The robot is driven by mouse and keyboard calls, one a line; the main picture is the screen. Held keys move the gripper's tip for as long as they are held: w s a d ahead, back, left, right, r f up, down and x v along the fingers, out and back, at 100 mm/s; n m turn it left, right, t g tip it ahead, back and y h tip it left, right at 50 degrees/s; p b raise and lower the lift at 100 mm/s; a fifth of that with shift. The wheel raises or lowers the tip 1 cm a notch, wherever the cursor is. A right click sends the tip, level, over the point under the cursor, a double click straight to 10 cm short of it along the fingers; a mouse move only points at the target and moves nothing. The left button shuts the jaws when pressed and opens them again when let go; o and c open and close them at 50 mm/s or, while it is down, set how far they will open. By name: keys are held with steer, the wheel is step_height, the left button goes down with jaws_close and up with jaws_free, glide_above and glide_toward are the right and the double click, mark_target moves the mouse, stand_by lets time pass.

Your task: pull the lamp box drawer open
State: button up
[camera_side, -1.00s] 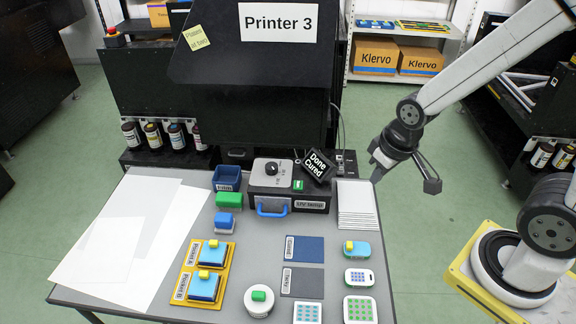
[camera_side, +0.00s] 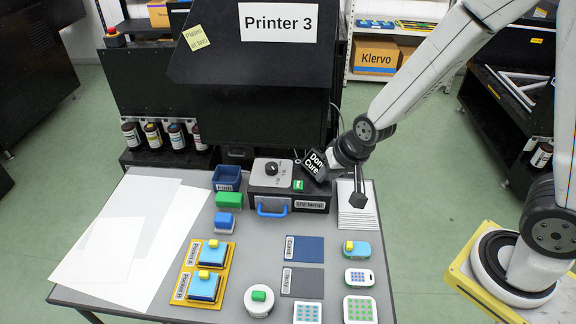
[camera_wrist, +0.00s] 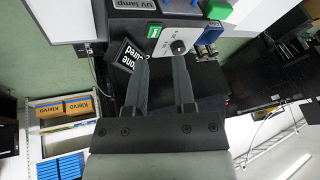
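The lamp box (camera_side: 256,178) is a dark box with a grey top, a dial and a UV lamp label, at the back of the table. Its drawer has a blue handle (camera_side: 272,212) on the front face and looks shut.
The small black Done Cured sign (camera_side: 315,165) stands at the box's right end. A stack of white sheets (camera_side: 358,215) lies to the right. A green block (camera_side: 229,200) and a blue block (camera_side: 225,221) are left of the handle. Dark blue and grey mats lie in front.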

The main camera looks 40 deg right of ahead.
steer(key=w+a+f+m+t, duration=0.2)
steer(key=w+a+f+m, duration=0.3)
steer(key=w, duration=0.1)
steer(key=m+t+h, duration=0.4)
steer(key=m+t, duration=0.1)
steer(key=m, duration=0.4)
glide_above(271, 216)
steer(key=s+a, duration=0.2)
steer(key=s, duration=0.1)
steer(key=f, duration=0.9)
steer(key=shift+a+f, duration=0.2)
steer(key=shift+f, duration=0.1)
steer(key=s+f+m, duration=0.1)
steer(key=f+m+t+h, duration=0.1)
steer(key=s+f+m+h, duration=0.1)
steer(key=f, duration=0.1)
steer(key=shift+s+a+m+t, duration=0.15)
steer(key=shift+s+m+t, duration=0.15)
steer(key=shift+s+f+m+t+h, duration=0.4)
steer(key=shift+s+m, duration=0.1)
steer(key=shift+w, duration=0.1)
steer(key=shift+x, duration=3.85)
jaws_close()
